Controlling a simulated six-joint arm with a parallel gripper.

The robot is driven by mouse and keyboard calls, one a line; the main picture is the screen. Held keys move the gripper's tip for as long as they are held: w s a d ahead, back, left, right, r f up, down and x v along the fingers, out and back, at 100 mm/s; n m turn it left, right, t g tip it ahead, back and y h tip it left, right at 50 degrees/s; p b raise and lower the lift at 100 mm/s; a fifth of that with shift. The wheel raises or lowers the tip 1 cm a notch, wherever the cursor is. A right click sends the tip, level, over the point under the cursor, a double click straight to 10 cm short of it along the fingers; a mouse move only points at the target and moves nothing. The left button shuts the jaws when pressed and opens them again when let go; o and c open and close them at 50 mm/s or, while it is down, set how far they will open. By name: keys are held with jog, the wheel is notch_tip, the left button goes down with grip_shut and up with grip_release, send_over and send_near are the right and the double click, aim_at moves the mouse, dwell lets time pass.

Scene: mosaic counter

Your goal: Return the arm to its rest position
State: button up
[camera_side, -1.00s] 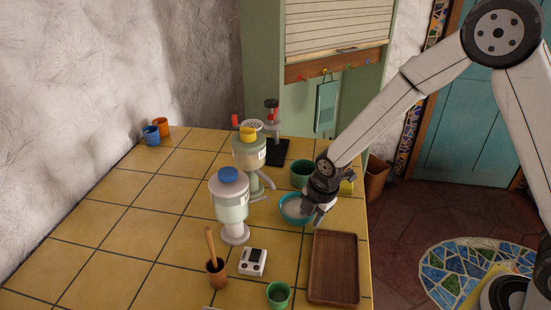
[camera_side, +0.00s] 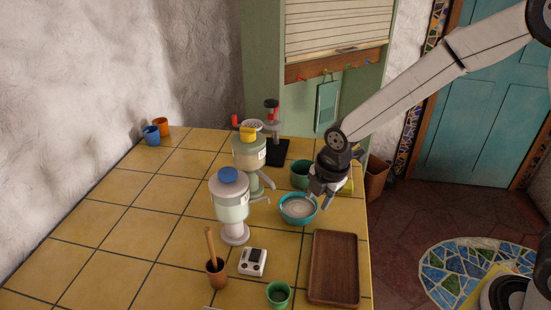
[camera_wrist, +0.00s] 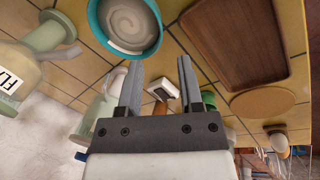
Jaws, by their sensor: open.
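My gripper (camera_side: 321,198) is open and empty, with its jaws pointing down just above the right rim of the teal bowl (camera_side: 285,216) in the side view. I cannot tell whether a finger touches the bowl. The bowl holds a pale swirled content. In the wrist view my gripper (camera_wrist: 158,82) shows two separated fingers with nothing between them, and the bowl (camera_wrist: 157,44) lies at the top of the picture. My arm reaches in from the upper right.
A brown wooden tray (camera_side: 315,285) lies in front of the bowl. Two dispensers, one blue-topped (camera_side: 229,203) and one yellow-topped (camera_side: 247,160), stand to its left. A green cup (camera_side: 300,175) is close behind. A white scale (camera_side: 253,262) and a small green cup (camera_side: 278,294) are nearer.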

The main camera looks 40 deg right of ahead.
jog(key=s+d+m, duration=0.8)
jog(key=s+m, duration=0.4)
jog(key=m, duration=0.8)
jog(key=shift+s+r, duration=0.3)
jog(key=shift+r, duration=0.15)
jog(key=shift+o, duration=0.3)
